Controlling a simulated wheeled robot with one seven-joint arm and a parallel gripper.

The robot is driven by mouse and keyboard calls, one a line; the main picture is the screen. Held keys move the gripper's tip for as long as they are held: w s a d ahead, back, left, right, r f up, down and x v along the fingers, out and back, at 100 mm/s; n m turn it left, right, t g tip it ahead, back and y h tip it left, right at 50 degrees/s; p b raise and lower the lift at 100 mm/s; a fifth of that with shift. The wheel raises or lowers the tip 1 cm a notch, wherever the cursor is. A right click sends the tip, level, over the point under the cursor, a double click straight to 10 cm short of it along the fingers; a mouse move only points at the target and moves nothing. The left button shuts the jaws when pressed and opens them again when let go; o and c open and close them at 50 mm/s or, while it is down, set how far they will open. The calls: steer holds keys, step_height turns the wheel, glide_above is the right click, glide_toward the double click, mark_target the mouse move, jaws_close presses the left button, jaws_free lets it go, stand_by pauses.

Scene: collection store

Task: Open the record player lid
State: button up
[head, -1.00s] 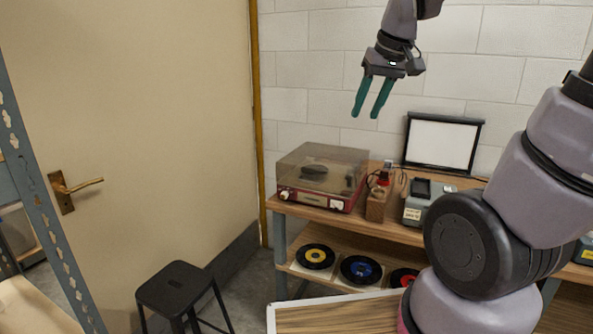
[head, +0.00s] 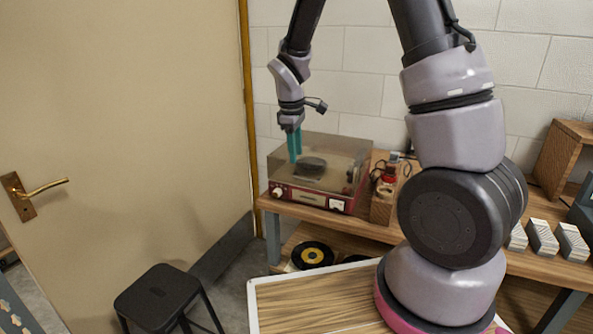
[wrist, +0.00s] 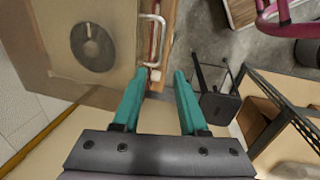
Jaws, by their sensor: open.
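The record player (head: 312,194) is a red-fronted box with knobs, standing on the left end of the wooden shelf unit. Its smoky clear lid (head: 338,156) is down, and a dark round shape shows through it. In the wrist view the lid (wrist: 60,75) fills the upper left, and a pale bar handle (wrist: 158,40) runs along its front edge. My gripper (head: 295,160) points down near the lid in the head view. In the wrist view its teal fingers (wrist: 157,85) are apart and empty, with the handle just beyond them. I cannot tell whether they touch anything.
A wooden holder with a red-labelled bottle (head: 387,185) stands right of the player. Records (head: 311,255) lie on the lower shelf. A black stool (head: 160,297) stands in front, left, near the door (head: 120,130). Small patterned boxes (head: 543,240) are at right.

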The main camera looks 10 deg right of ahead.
mark_target(298, 178)
steer(key=f, duration=0.5)
steer(key=w+d+f, duration=0.1)
steer(key=f, duration=0.1)
steer(key=shift+f, duration=0.15)
jaws_close()
stand_by(1.2)
